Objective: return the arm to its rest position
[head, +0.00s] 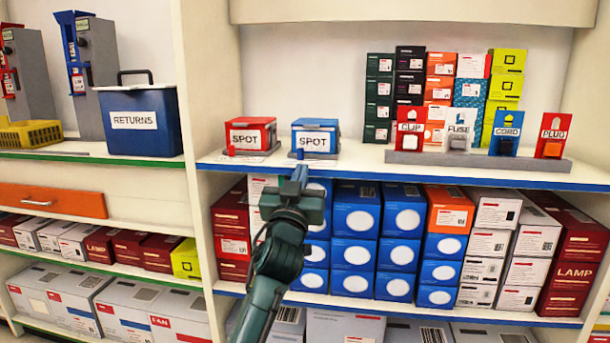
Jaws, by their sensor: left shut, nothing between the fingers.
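My left arm rises from the bottom of the head view. My left gripper (298,176) is shut and empty, at the front edge of the middle shelf (440,172). It is just below the blue SPOT box (315,139) in the picture. The red SPOT box (250,135) stands to the left of the blue one. The arm hides part of the blue boxes on the lower shelf. My right gripper does not show.
A display stand with CLIP, FUSE, CORD and PLUG holders (553,136) stands on the right of the shelf, before stacked small boxes (440,66). A blue RETURNS bin (140,122) is at left.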

